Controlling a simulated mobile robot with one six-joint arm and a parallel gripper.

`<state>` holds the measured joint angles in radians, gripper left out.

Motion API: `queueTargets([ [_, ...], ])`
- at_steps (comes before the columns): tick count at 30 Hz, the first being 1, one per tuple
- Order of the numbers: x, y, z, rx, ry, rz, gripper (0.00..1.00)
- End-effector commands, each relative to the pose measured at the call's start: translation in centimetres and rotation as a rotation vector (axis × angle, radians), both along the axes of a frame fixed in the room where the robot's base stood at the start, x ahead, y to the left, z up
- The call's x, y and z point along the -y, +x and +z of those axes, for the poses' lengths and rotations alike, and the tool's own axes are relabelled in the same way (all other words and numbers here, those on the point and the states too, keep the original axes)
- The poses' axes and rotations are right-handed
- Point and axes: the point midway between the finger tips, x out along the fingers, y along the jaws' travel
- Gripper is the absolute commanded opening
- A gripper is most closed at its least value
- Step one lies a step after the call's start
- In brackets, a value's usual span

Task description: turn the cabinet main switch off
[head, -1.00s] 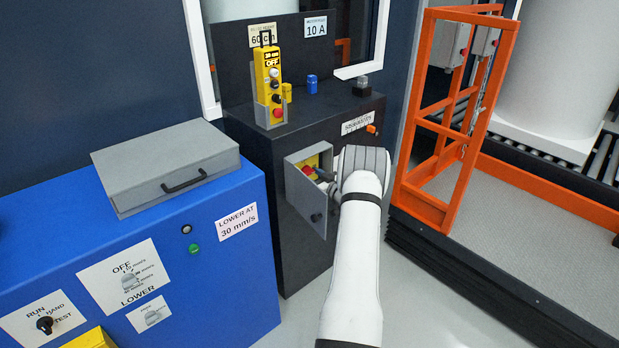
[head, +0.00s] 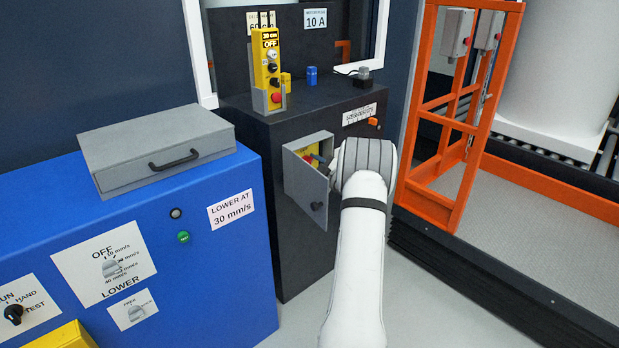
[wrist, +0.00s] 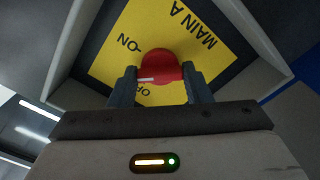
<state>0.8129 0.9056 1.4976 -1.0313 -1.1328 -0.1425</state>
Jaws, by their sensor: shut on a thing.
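The main switch is a red round knob (wrist: 160,66) with a white mark, on a yellow plate (wrist: 115,45) lettered ON, OFF and MAIN. In the wrist view the mark points left, between the ON and OFF lettering. My gripper (wrist: 160,72) is shut on the knob, one finger on each side. In the head view the yellow plate (head: 312,149) sits in a small recess of the dark cabinet (head: 290,262), behind an open grey door (head: 303,192). My gripper (head: 326,166) reaches into it from the right; my wrist hides part of the recess.
The open door stands just left of my gripper. A yellow pendant (head: 267,65) stands on the cabinet top. A blue console (head: 200,285) with a grey case (head: 158,150) is at left. An orange frame (head: 440,190) stands close on the right.

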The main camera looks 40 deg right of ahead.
Motion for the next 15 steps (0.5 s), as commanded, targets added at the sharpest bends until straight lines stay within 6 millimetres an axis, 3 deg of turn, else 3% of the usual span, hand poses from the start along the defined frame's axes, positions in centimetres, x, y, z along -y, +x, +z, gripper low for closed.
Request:
queueTargets([
  [15,-0.23,0.2,-0.41,0.042,-0.485,0.003,0.21],
])
